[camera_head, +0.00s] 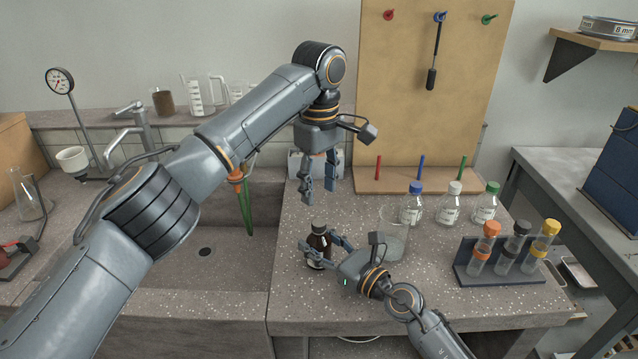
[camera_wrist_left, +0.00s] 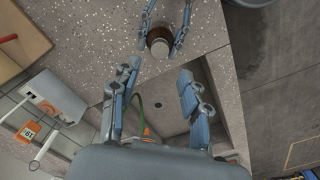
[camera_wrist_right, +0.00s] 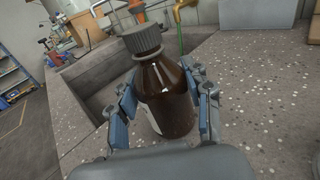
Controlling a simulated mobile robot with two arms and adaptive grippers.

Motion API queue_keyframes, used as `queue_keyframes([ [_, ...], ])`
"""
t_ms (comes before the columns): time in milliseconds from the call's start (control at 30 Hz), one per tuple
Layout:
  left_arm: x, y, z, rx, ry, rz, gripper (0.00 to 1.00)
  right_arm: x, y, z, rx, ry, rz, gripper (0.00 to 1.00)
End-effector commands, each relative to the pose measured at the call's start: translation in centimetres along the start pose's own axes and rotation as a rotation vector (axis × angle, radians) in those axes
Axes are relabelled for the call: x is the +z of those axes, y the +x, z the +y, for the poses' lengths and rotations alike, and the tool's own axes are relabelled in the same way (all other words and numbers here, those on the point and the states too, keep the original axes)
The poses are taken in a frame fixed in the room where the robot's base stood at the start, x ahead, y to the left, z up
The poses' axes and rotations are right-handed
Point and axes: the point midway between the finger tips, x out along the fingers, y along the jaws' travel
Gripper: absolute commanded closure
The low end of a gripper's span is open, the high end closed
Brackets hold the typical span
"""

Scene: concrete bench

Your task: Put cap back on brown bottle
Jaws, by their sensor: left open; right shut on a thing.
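The brown bottle (camera_head: 319,253) stands upright near the front left of the speckled bench, by the sink. My right gripper (camera_head: 320,244) is shut around its body. In the right wrist view the dark glass bottle (camera_wrist_right: 167,97) sits between the two fingers. A dark grey ribbed cap (camera_wrist_right: 142,40) sits on its neck; whether it is screwed tight cannot be told. My left gripper (camera_head: 318,184) is open and empty, pointing down, above and apart from the bottle. In the left wrist view the bottle's top (camera_wrist_left: 160,46) lies beyond the open fingertips.
A glass beaker (camera_head: 393,236) stands just right of the bottle, close to my right gripper. Capped clear bottles (camera_head: 448,210) and a rack of capped tubes (camera_head: 500,274) stand farther right. The sink (camera_head: 215,275) opens to the left. A pegboard (camera_head: 430,90) stands behind.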

Motion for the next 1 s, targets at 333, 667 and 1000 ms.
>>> queue_keyframes([
  [333, -0.1, 1.7, 0.0, -0.001, 0.001, 0.0, 0.54, -0.1, 0.0, 0.0, 0.0, 0.001, 0.001, 1.0],
  [667, 0.0, 6.6, 0.0, -0.001, 0.002, 0.0, 0.54, -0.1, 0.0, 0.0, 0.0, 0.001, 0.001, 1.0],
  [1000, 0.0, 8.0, 0.0, 0.001, 0.002, 0.0, 0.54, -0.1, 0.0, 0.0, 0.0, 0.001, 0.001, 1.0],
])
